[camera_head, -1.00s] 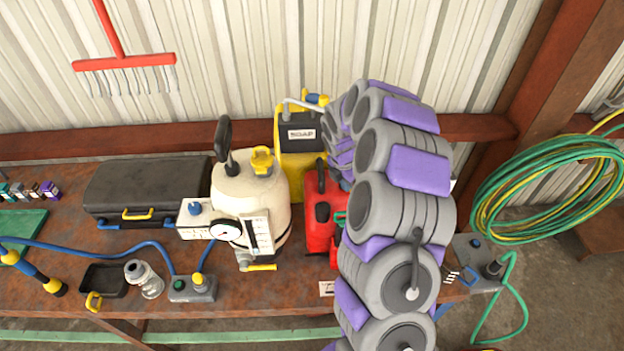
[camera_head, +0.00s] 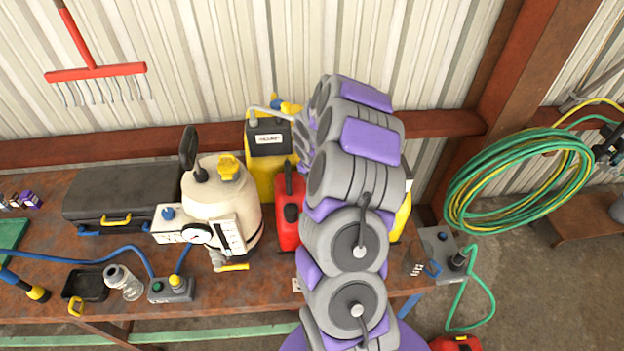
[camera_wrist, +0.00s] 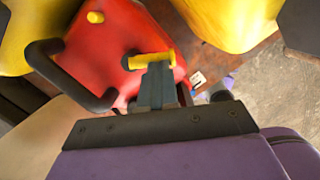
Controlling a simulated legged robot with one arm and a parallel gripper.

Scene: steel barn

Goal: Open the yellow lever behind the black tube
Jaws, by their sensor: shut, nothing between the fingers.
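A short yellow bar (camera_wrist: 152,60), which looks like the lever, lies across the front of a red can (camera_wrist: 105,50) in the wrist view. A bent black tube (camera_wrist: 65,75) runs along the can's left side there. My gripper (camera_wrist: 155,75) is shut and empty, its fingertips right at the yellow bar; I cannot tell whether they touch it. In the head view the red can (camera_head: 289,222) stands on the bench, partly hidden by my arm, with a black tube-like part (camera_head: 288,178) on top. My gripper and the yellow bar are hidden there.
A yellow soap container (camera_head: 262,175) stands behind the red can, and a cream tank (camera_head: 222,200) with a gauge stands to its left. Another yellow container (camera_wrist: 228,20) is close on the right in the wrist view. A coiled green hose (camera_head: 520,180) hangs at the right.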

